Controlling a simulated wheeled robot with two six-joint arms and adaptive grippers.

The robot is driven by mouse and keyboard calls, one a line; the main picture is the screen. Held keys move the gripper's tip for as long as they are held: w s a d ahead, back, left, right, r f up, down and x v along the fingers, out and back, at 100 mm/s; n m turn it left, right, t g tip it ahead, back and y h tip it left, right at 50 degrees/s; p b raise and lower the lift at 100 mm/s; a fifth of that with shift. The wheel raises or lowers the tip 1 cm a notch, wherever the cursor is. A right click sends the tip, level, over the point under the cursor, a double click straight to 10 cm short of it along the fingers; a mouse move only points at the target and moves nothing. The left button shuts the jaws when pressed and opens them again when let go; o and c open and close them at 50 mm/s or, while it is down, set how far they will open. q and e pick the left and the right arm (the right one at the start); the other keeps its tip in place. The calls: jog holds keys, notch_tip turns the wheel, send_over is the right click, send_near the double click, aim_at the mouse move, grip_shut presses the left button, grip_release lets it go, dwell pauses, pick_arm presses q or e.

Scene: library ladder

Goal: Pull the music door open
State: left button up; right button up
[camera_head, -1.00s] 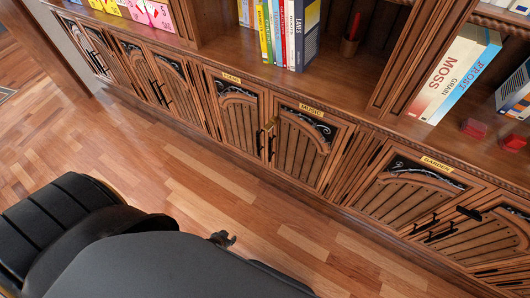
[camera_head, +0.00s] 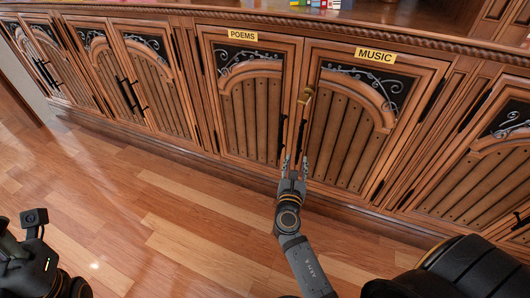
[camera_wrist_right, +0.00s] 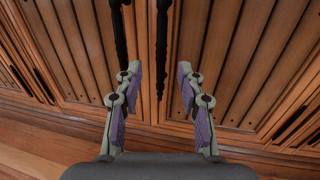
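The music door (camera_head: 345,135) is a brown carved wooden cabinet door with a yellow MUSIC label (camera_head: 376,55). It looks shut, beside the poems door (camera_head: 250,110). Its black bar handle (camera_wrist_right: 162,45) hangs at its left edge, close to the poems handle (camera_wrist_right: 120,35). My right gripper (camera_head: 293,165) is at the lower ends of the handles. In the right wrist view, its fingers (camera_wrist_right: 160,95) are open, with the music handle's lower end lined up between them. I see no contact. Of my left arm only dark parts show at bottom left; its fingers do not show.
More cabinet doors stand on both sides, including one at right (camera_head: 475,170). The wooden floor (camera_head: 130,210) in front is clear.

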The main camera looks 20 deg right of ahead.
aim_at(299, 144)
jog(key=b+x, duration=0.2)
jog(key=x, duration=0.7)
jog(key=shift+w+d, duration=0.55)
jog(key=shift+w, duration=0.05)
grip_shut()
